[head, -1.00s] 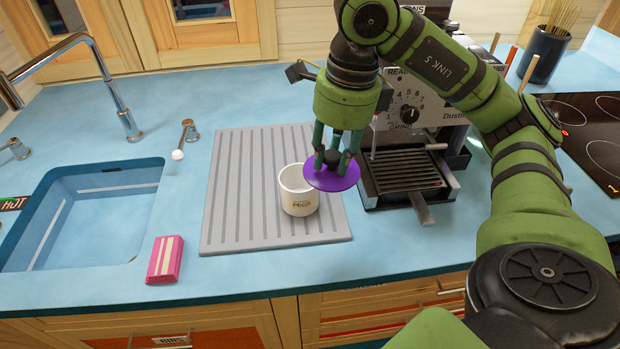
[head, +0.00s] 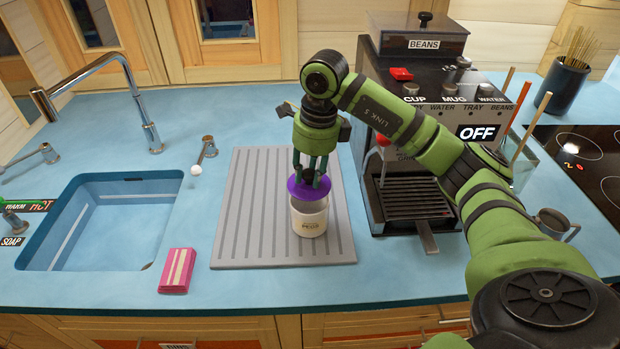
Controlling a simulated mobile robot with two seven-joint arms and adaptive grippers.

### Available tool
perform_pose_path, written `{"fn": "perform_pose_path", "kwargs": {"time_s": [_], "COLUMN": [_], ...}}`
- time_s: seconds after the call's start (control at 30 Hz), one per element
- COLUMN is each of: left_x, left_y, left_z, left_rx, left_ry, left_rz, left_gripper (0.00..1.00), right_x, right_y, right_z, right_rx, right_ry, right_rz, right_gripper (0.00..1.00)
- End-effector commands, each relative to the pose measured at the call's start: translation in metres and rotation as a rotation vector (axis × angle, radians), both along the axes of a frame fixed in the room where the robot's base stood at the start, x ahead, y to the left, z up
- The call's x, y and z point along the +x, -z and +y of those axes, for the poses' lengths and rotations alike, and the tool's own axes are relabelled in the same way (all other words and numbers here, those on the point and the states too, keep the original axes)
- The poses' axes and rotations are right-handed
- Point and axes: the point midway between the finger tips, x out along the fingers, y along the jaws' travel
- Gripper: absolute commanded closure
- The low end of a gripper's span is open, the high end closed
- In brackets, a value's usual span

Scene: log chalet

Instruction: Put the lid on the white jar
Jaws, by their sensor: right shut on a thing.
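The white jar (head: 309,220), a cup-like pot with small dark print, stands upright on the grey ribbed drainer mat (head: 250,215). The purple lid (head: 296,190) has a dark knob and is over the jar's mouth, hiding most of it. I cannot tell whether lid and jar touch. My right gripper (head: 309,175) points down and is shut on the lid's knob, directly above the jar. A small green piece at the left edge may be part of my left gripper (head: 12,219); its jaws cannot be made out.
A coffee machine (head: 425,130) stands right of the mat, with a metal jug (head: 555,223) and a hob (head: 590,165) farther right. A sink (head: 95,225) is at left. The mat's left part is clear.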

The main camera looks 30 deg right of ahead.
Motion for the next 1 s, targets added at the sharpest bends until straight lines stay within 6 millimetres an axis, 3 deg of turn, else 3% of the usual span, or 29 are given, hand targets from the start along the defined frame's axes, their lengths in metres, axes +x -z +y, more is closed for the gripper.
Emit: {"fn": "perform_pose_path", "kwargs": {"time_s": [0.23, 0.9, 0.93, 0.97, 1.0], "left_x": [-0.003, -0.004, -0.004, -0.004, -0.004], "left_y": [-0.016, -0.001, -0.003, -0.003, -0.004], "left_z": [-0.001, -0.004, -0.003, -0.003, -0.003], "left_rx": [0.0, -0.004, -0.004, -0.004, -0.004], "left_ry": [0.002, 0.0, 0.0, -0.001, -0.001], "left_rz": [0.006, 0.007, 0.007, 0.007, 0.006], "left_gripper": [0.72, 0.72, 0.72, 0.72, 0.72], "right_x": [-0.001, -0.001, -0.001, -0.001, -0.001], "right_y": [0.03, 0.046, 0.044, 0.044, 0.044], "right_z": [0.0, 0.0, 0.0, 0.0, 0.0], "right_rx": [0.0, 0.0, 0.0, 0.0, 0.0], "right_ry": [-0.001, -0.001, -0.001, -0.001, -0.001], "right_rz": [0.003, 0.001, 0.001, 0.001, 0.001], "right_gripper": [1.0, 1.0, 0.59, 0.47, 0.47]}}
